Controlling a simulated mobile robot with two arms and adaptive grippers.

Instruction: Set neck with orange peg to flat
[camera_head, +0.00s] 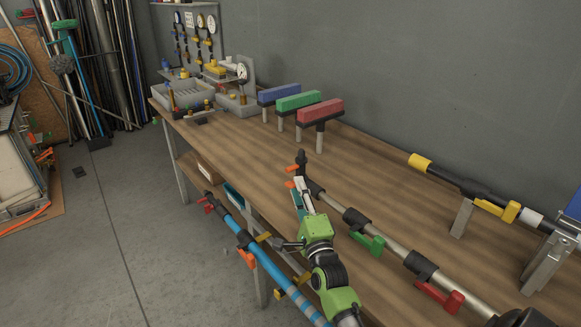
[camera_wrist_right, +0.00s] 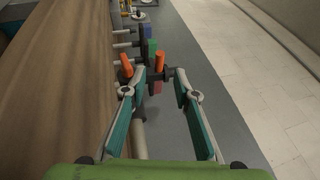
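My right gripper (camera_head: 299,184) reaches up to the neck from the front. In the wrist view its two teal-padded fingers (camera_wrist_right: 161,76) are spread apart, with the neck between or just beyond the tips. I cannot tell whether they touch it. My left gripper is not in view.
Blue, green and red blocks on posts (camera_head: 298,101) stand on the bench (camera_head: 225,150). A pole with a yellow lever (camera_head: 497,209) lies on supports along the wall. A blue pole (camera_head: 268,262) slopes in front of the bench. Grey bins (camera_head: 182,95) stand at the far end.

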